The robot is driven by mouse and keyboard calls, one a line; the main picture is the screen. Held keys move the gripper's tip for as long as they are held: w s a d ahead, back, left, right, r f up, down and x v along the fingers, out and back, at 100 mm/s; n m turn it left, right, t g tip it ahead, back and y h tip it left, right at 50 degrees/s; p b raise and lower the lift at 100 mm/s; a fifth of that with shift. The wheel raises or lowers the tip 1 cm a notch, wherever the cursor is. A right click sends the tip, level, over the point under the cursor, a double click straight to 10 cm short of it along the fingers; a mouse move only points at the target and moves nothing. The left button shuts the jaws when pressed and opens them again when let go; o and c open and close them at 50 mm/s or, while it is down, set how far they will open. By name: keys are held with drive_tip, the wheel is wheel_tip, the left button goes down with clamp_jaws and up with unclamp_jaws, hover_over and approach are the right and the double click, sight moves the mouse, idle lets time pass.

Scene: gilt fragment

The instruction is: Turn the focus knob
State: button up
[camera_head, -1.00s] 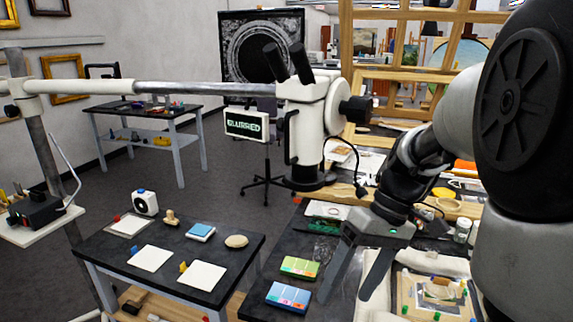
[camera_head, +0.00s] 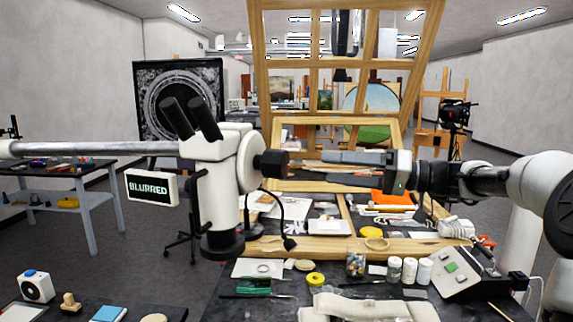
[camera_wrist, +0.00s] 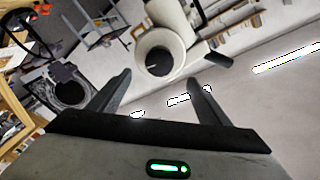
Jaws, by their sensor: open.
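The white microscope (camera_head: 215,190) hangs from a horizontal boom, with black eyepieces on top. Its black focus knob (camera_head: 272,163) sticks out from the right side of the white housing. A small sign (camera_head: 152,188) on its left reads BLURRED. My gripper (camera_head: 318,163) reaches in from the right at knob height, pointing left, with its fingertips just right of the knob and apparently not around it. In the wrist view my gripper (camera_wrist: 157,80) is open and empty, and the round white housing (camera_wrist: 160,52) shows beyond and between the fingertips. Any contact is hard to tell.
A workbench (camera_head: 235,300) below holds jars, a yellow roll (camera_head: 315,279) and a control box (camera_head: 452,268). A wooden frame (camera_head: 340,130) stands behind my gripper. A black cable (camera_head: 282,215) hangs below the knob.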

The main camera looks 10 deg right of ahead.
sight(286, 165)
drive_tip(key=p+x, duration=0.1)
drive_tip(key=x, duration=1.1)
drive_tip(key=shift+w+a, duration=0.15)
drive_tip(key=shift+a, duration=0.15)
drive_tip(key=c, duration=1.1)
drive_tip(key=shift+o, duration=0.2)
drive_tip(key=shift+m, duration=0.3)
drive_tip(key=shift+m+p, duration=0.7)
drive_tip(key=shift+m, duration=1.8)
drive_tip(key=o, duration=1.1)
drive_tip(key=shift+c, duration=0.2)
